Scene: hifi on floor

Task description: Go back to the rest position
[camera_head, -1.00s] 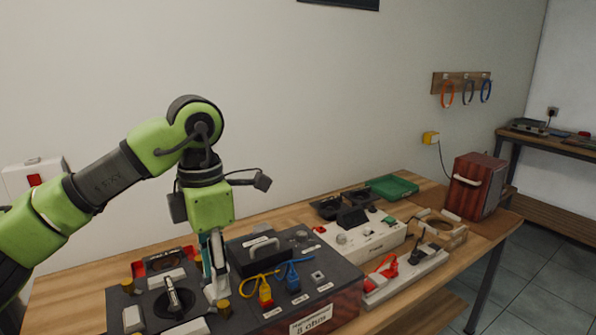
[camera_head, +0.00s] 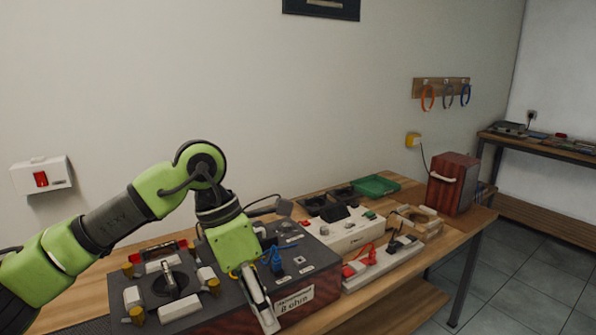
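My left arm comes in from the left, and its green wrist hangs over the dark-topped unit (camera_head: 130,322) on the wooden table. My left gripper (camera_head: 262,310) points down and to the right at the front edge of this unit. Its pale fingers overlap in the view, so their opening cannot be told. No held thing shows at the fingertips. The wrist hides part of the unit's top, including most of the yellow plug area. A blue plug (camera_head: 277,262) stands just right of the wrist. My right gripper is not in view.
A white device (camera_head: 352,232), a power strip with a red plug (camera_head: 365,262), a green tray (camera_head: 375,186) and a reddish box (camera_head: 453,182) stand to the right on the table (camera_head: 400,290). A cable rack (camera_head: 440,86) hangs on the wall.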

